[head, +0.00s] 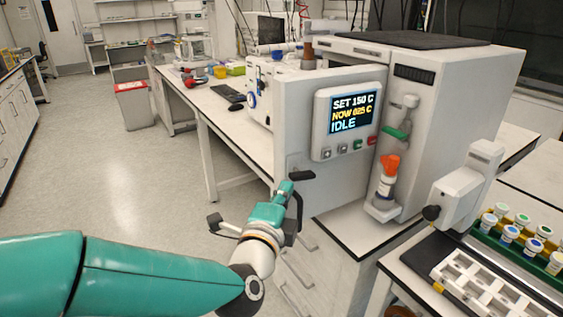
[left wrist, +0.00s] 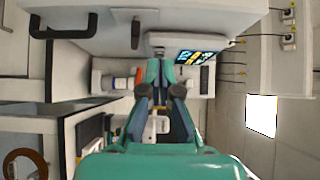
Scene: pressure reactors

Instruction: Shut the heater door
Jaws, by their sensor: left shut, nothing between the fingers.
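The heater (head: 440,85) is a large white cabinet on the bench in the head view. Its front carries a screen (head: 352,114) reading SET 150 C, NOW 025 C, IDLE. The screen also shows in the left wrist view (left wrist: 195,57). A black handle (head: 303,175) is at the front's lower edge. I cannot tell clearly how far the door stands open. My left gripper (head: 287,188) is shut and empty, beside the handle and low in front of the heater; I cannot tell whether they touch. Its fingers also show in the left wrist view (left wrist: 158,75). My right gripper is not in view.
A bottle with an orange top (head: 388,175) stands in a holder on the heater's side. A vial rack (head: 520,240) and a pale tray (head: 485,285) are at the right. Drawers (head: 315,265) are below. The floor (head: 90,170) is clear at the left.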

